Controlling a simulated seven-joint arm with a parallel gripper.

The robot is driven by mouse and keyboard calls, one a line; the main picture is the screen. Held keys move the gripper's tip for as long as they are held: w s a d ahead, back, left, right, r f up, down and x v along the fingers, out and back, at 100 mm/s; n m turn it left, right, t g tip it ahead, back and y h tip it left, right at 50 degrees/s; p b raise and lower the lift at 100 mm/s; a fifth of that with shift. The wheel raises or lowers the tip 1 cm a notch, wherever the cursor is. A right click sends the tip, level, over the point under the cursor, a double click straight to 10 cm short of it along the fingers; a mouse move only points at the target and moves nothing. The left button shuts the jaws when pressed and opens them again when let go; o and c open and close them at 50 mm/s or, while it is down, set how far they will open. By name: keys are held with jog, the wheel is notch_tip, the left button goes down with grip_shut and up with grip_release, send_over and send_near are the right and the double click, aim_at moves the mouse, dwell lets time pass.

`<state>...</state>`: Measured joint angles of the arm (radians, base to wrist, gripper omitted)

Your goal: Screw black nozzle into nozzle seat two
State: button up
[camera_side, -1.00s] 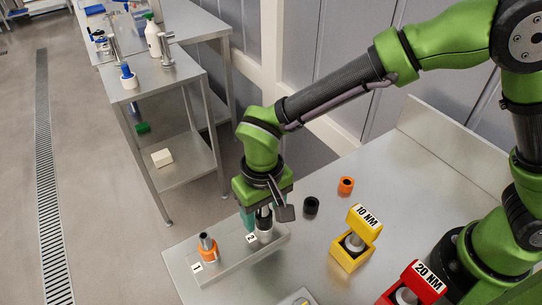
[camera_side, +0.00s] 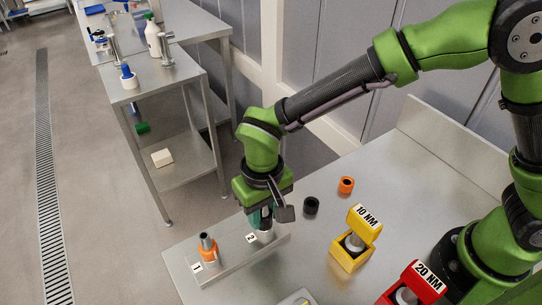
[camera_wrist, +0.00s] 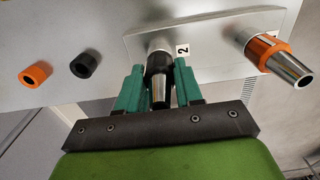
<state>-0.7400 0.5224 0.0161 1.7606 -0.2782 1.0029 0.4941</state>
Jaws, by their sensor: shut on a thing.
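The black nozzle (camera_wrist: 158,63), with a metal tip, is between the teal fingers of my gripper (camera_wrist: 159,92), which is shut on it. It stands at nozzle seat two (camera_wrist: 160,43), beside the "2" label; how deep it sits in the seat cannot be told. In the side view my gripper (camera_side: 262,217) is low over the plate, and the pale seat two (camera_side: 265,235) shows just under the fingers. The fingers hide most of the nozzle there.
An orange-collared nozzle (camera_side: 208,247) stands at seat one on the metal plate (camera_side: 232,256). A black ring (camera_side: 311,205) and an orange ring (camera_side: 346,185) lie on the table. A yellow 10 NM holder (camera_side: 352,252) and a red 20 NM holder (camera_side: 420,285) stand to the right.

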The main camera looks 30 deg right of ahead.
jog(key=m, duration=0.4)
jog(key=shift+m, duration=0.3)
jog(key=m, duration=0.5)
jog(key=shift+m, duration=1)
jog(key=m, duration=0.2)
jog(key=shift+m, duration=0.4)
jog(key=m, duration=0.8)
jog(key=shift+f+m, duration=0.1)
jog(key=shift+m, duration=0.2)
